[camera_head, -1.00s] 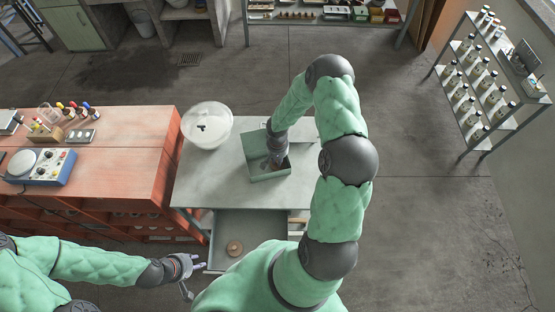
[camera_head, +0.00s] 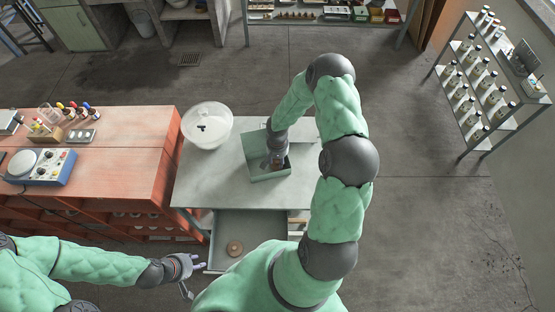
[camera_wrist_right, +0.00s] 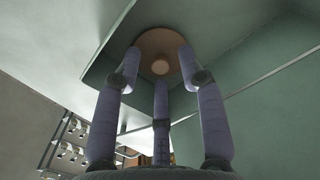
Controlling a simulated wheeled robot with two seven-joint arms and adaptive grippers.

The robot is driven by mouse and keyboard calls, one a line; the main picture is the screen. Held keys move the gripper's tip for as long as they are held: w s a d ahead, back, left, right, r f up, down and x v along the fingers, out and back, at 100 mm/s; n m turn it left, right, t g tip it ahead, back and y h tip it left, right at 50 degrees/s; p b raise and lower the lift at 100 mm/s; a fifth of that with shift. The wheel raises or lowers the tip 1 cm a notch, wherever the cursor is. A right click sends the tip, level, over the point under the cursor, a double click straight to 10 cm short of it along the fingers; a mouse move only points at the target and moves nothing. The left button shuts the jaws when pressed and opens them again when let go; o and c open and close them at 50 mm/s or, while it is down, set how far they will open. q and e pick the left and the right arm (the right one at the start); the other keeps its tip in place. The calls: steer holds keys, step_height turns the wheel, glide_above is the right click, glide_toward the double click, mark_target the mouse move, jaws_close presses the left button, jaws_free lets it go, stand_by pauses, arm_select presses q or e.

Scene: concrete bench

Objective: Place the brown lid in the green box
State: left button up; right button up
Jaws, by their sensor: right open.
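The brown lid (camera_wrist_right: 157,41), a round disc with a small knob, is inside the green box in the right wrist view. The green box (camera_head: 257,160) stands open on the grey table. My right gripper (camera_wrist_right: 160,78) reaches into the box, its fingers spread around the lid's knob side; whether they touch the lid is unclear. In the head view my right gripper (camera_head: 278,162) hides most of the lid. My left gripper (camera_head: 196,278) is at the lower left, fingers apart and empty, beside the open drawer.
The grey table (camera_head: 205,185) has an open drawer (camera_head: 262,225) in front holding a round tan piece (camera_head: 235,248). A white bowl (camera_head: 207,126) with a dark item in it stands left of the box. An orange workbench (camera_head: 120,150) adjoins the table on the left.

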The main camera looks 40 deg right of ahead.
mark_target(277, 162)
step_height(277, 162, up, 12)
steer(key=f, duration=0.1)
steer(key=s+a+f+n+y, duration=0.1)
steer(key=a+f, duration=0.1)
steer(key=a, duration=0.4)
steer(key=s+a+f+n+y, duration=0.1)
steer(key=a+f, duration=0.1)
steer(key=a, duration=0.3)
steer(key=s+a+f+n+y, duration=0.1)
steer(key=s+a+f, duration=0.1)
steer(key=a, duration=0.4)
steer(key=shift+a+f+p, duration=0.25)
steer(key=shift+a+p, duration=0.05)
steer(key=shift+a, duration=0.05)
steer(key=s+a+f+n+y, duration=0.1)
steer(key=s+a+f+n, duration=0.1)
steer(key=s+a, duration=0.7)
steer(key=shift+s+a+f, duration=0.3)
steer(key=shift+a+f, duration=0.1)
steer(key=shift+f, duration=0.3)
